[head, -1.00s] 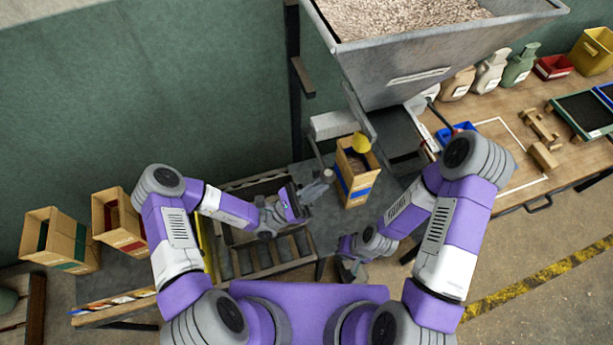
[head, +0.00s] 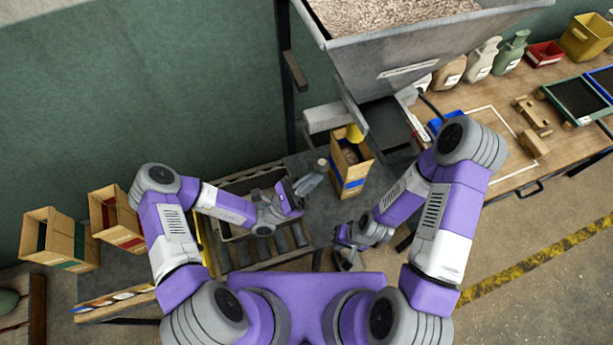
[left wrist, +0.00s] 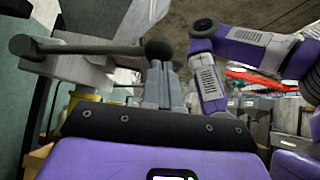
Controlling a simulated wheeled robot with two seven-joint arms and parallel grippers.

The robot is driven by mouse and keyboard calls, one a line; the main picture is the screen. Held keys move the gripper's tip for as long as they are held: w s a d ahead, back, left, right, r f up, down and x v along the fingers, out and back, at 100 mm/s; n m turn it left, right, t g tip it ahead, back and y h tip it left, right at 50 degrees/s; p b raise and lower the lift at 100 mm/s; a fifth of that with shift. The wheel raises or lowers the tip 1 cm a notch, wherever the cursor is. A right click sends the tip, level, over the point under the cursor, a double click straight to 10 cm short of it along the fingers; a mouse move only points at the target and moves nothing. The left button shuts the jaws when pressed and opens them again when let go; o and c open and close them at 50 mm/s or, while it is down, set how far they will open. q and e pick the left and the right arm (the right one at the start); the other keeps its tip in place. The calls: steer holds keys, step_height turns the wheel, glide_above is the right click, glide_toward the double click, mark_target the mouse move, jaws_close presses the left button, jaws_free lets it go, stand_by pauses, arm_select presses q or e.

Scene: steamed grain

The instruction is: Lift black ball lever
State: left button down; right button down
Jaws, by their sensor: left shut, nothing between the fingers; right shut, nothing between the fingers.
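The black ball lever shows in the left wrist view as a dark rod (left wrist: 90,48) with a black ball (left wrist: 158,49) at its right end. The ball is just beyond the tips of my left gripper (left wrist: 163,72), and I cannot tell if they touch. In the head view my left gripper (head: 318,172) is shut and empty, over the grey table to the left of an open carton. The lever cannot be clearly made out there. My right gripper (head: 343,259) is shut and empty, lower and nearer to my body.
A metal hopper (head: 420,60) full of grain stands above. An open carton (head: 352,180) with a blue band sits below its yellow spout (head: 355,133). A roller rack (head: 262,250) lies below my left arm. Two more cartons stand at the left. A wooden workbench (head: 500,140) holds bottles and bins.

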arm_select(q)
steer(key=w+d+f+b+v, duration=0.1)
steer(key=f+b+v, duration=0.1)
steer(key=v, duration=1.1)
steer(key=shift+d+b, duration=0.35)
steer(key=shift+b, duration=0.45)
steer(key=shift+w+r, duration=0.1)
